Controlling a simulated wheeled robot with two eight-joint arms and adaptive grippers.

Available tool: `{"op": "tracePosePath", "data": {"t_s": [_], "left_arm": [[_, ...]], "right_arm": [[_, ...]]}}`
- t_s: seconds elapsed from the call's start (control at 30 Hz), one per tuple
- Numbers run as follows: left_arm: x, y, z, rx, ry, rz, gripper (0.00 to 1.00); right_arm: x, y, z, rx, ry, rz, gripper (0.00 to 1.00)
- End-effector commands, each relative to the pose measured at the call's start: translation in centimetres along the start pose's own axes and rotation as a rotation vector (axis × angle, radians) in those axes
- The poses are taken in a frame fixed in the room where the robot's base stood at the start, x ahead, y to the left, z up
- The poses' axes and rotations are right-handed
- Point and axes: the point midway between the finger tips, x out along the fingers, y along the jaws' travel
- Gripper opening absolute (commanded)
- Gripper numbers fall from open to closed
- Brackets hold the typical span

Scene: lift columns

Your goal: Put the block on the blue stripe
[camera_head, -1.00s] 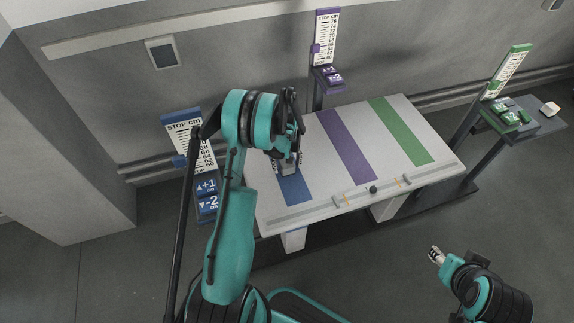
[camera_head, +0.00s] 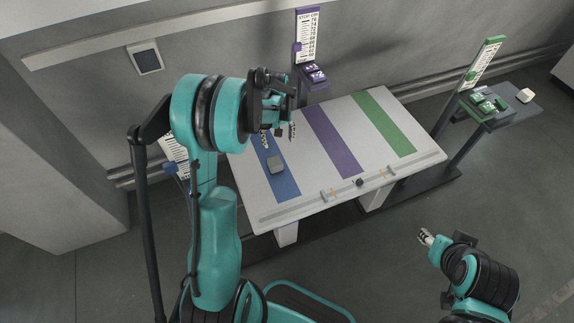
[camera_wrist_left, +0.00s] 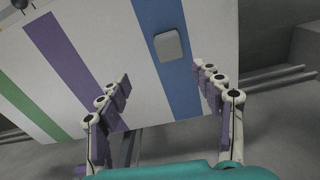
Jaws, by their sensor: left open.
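A small grey block (camera_head: 277,164) lies on the blue stripe (camera_head: 284,186) of the white table (camera_head: 313,189). In the left wrist view the block (camera_wrist_left: 168,45) rests on the blue stripe (camera_wrist_left: 183,88), towards its left edge. My left gripper (camera_head: 279,135) is open and empty, above the far part of the stripe and apart from the block. Its spread fingers also show in the left wrist view (camera_wrist_left: 161,75). My right gripper (camera_head: 426,237) is low at the right, away from the table; its finger opening is too small to judge.
Purple (camera_head: 333,142) and green (camera_head: 384,122) stripes lie right of the blue one. A purple-marked scale (camera_head: 307,38) stands behind the table. A green-marked stand (camera_head: 487,102) at the right bears a white block (camera_head: 525,95). My left arm partly hides another scale (camera_head: 175,150).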

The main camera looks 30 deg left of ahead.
Motion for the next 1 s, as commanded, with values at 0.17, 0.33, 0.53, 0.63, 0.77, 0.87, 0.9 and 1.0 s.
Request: {"op": "tracePosePath", "data": {"t_s": [0.17,0.33,0.53,0.63,0.77,0.87,0.9,1.0], "left_arm": [[-7.8,1.2,5.1,0.167,0.103,0.056,0.66],[-13.1,1.1,10.6,0.330,0.212,0.110,0.66],[-16.6,-0.2,17.4,0.516,0.343,0.167,0.66],[-17.2,-1.0,20.4,0.601,0.406,0.192,0.66],[-17.1,-1.9,23.2,0.685,0.471,0.216,0.66],[-17.0,-2.3,24.3,0.724,0.504,0.227,0.66],[-16.9,-2.4,24.6,0.734,0.512,0.229,0.66],[-16.8,-2.5,25.0,0.747,0.523,0.233,0.66]], "right_arm": [[0.0,0.0,0.0,0.000,0.000,0.000,0.40],[0.0,0.0,0.0,0.000,0.000,0.000,0.40],[0.0,0.0,0.0,0.000,0.000,0.000,0.40],[0.0,0.0,0.0,0.000,0.000,0.000,0.40],[0.0,0.0,0.0,0.000,0.000,0.000,0.40],[0.0,0.0,0.0,0.000,0.000,0.000,0.40],[0.0,0.0,0.0,0.000,0.000,0.000,0.40],[0.0,0.0,0.0,0.000,0.000,0.000,0.40]]}}
